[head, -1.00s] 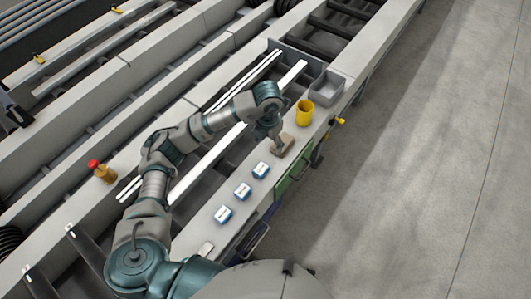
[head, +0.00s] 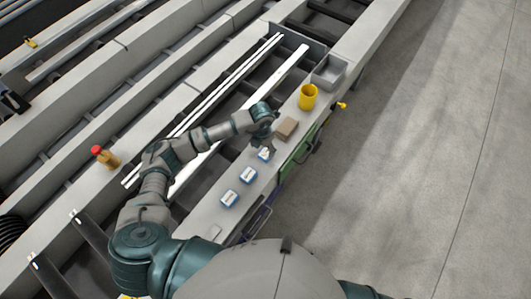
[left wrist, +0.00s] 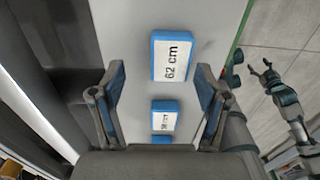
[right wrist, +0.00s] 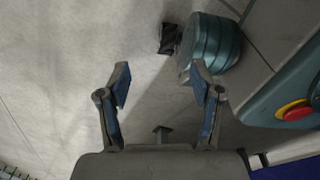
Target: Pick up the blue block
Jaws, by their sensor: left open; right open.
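Three blue blocks with white labels stand in a row on the grey ledge (head: 207,216): the far block (head: 265,154), the middle block (head: 248,174) and the near block (head: 229,198). My left gripper (head: 265,146) is open just above the far block, partly covering it. Another labelled block (left wrist: 165,116) and part of a third (left wrist: 161,140) show closer to the palm. My right gripper (right wrist: 160,82) is open and empty over the floor.
A brown block (head: 286,128) sits beyond the far blue block, then a yellow cup (head: 308,96) and a grey bin (head: 329,72). Long white strips (head: 255,98) lie left of the ledge. A red-topped button (head: 105,156) stands further left. Open floor lies right.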

